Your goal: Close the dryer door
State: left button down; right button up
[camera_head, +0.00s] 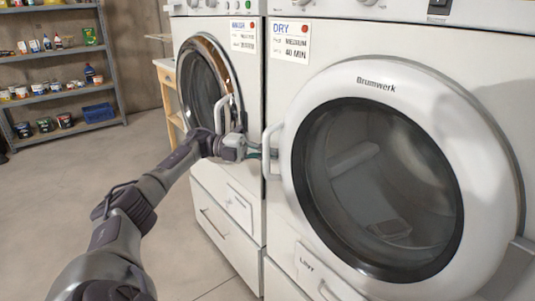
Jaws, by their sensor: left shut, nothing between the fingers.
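The dryer (278,215) is the white machine on the right, with a "DRY" label on its front. Its round white door (400,75) has a dark glass window and the name "Brumwerk" on its rim. The door stands at or close to the dryer's front; I cannot tell whether it is fully flush. Its white handle (268,136) is on the door's left edge. My left gripper (266,153) is shut and empty at the handle, its fingertips partly hidden there; contact is unclear. My right gripper is out of view.
A washer (182,28) with a round chrome-rimmed door stands directly left of the dryer. Drawers (222,222) sit below the machines. A metal shelf (75,50) with bottles, cans and a blue crate (98,113) stands back left. The floor (60,190) at left is clear.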

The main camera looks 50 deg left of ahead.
pick_arm(q)
jog(key=shift+a, duration=0.4)
jog(key=v, duration=0.6)
jog(key=shift+s+a, duration=0.25)
jog(key=shift+s, duration=0.1)
